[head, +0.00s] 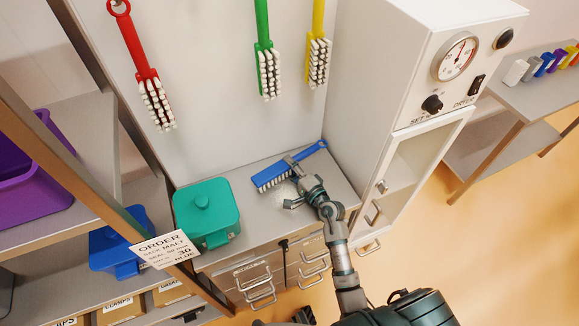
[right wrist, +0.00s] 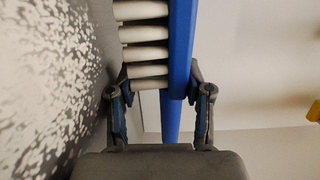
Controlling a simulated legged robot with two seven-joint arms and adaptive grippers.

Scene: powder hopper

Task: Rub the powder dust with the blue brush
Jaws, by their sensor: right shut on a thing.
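The blue brush (head: 270,175) is at the counter top in the head view, its white bristles toward the counter and its handle pointing right and back. My right gripper (head: 292,163) is shut on the brush near where its head meets the handle. In the right wrist view the brush (right wrist: 181,50) runs between the two fingers of my right gripper (right wrist: 160,95). The white powder dust (head: 284,192) lies on the grey counter just below the brush; it also shows as a speckled patch in the right wrist view (right wrist: 40,80). I cannot tell whether the bristles touch it.
A green lidded box (head: 207,215) stands left of the powder. Red (head: 135,65), green (head: 265,50) and yellow (head: 318,45) brushes hang on the wall panel. A white dryer cabinet (head: 400,60) bounds the right side. Drawers (head: 262,282) sit below the counter.

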